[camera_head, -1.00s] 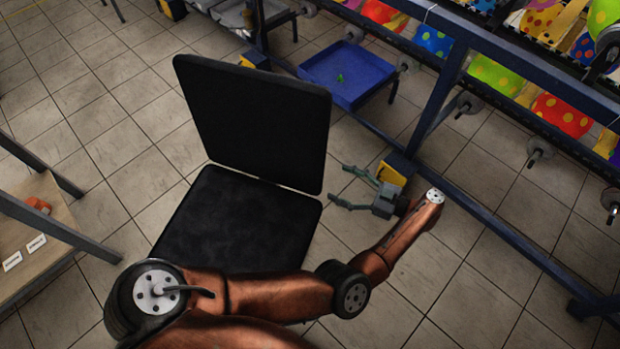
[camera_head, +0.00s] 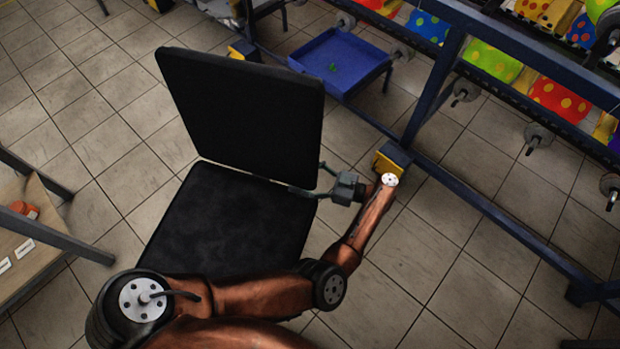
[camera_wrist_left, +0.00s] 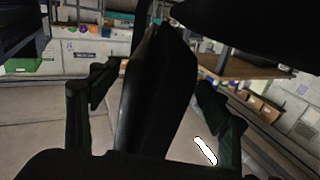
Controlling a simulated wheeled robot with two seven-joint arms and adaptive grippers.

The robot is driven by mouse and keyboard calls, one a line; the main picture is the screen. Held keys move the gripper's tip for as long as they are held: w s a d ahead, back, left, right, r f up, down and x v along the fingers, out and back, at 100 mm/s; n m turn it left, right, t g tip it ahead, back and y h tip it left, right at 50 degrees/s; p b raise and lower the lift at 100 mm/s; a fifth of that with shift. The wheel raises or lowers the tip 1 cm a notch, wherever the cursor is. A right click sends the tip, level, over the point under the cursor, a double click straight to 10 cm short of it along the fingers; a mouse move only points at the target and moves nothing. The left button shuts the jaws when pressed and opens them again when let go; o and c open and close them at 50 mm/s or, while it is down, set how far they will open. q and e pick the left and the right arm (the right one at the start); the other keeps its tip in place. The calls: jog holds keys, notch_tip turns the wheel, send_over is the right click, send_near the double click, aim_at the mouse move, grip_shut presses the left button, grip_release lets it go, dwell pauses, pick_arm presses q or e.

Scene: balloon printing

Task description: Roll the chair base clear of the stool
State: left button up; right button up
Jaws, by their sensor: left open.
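The black chair has an upright back (camera_head: 238,110) and a flat seat (camera_head: 225,225), left of centre in the head view. Its base is hidden under the seat and behind my arm. My left gripper (camera_head: 312,182) is open at the chair's right side, level with the gap between back and seat. In the left wrist view a dark upright panel of the chair (camera_wrist_left: 155,95) stands between the two spread fingers; I cannot tell whether they touch it. I cannot make out a separate stool. My right gripper is not in view.
A blue rack frame (camera_head: 480,200) runs along the right, with a blue tray (camera_head: 340,65) behind the chair. A yellow-and-dark block (camera_head: 390,158) is close beside my left wrist. A wooden-topped table (camera_head: 40,255) stands at the left. Tiled floor (camera_head: 90,130) is clear left of the chair.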

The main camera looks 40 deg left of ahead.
pick_arm(q)
jog(key=shift+x, duration=2.1)
jog(key=shift+c, duration=0.7)
grip_shut()
